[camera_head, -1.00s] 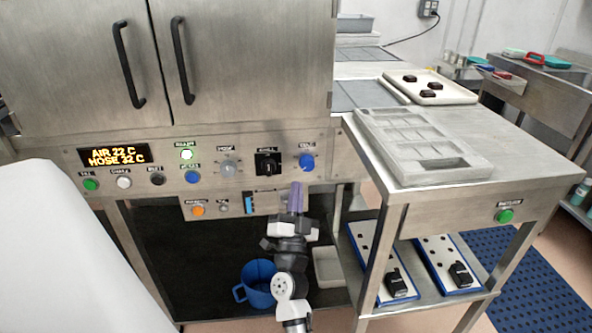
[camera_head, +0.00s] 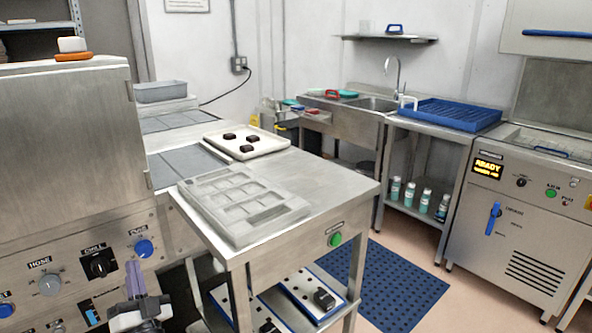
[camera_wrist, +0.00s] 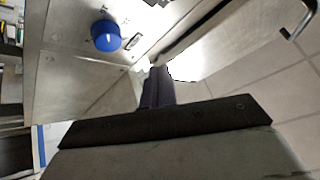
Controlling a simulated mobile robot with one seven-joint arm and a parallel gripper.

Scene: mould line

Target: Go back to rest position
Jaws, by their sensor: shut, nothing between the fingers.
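The fingers look apart from the knob and panel.
A steel table (camera_head: 335,192) at centre holds a grey mould (camera_head: 245,228) and a white tray (camera_head: 212,141) with dark pieces. A sink (camera_head: 375,103), blue rack (camera_head: 450,114) and READY machine (camera_head: 520,240) stand behind. A blue mat (camera_head: 395,295) lies on open floor.

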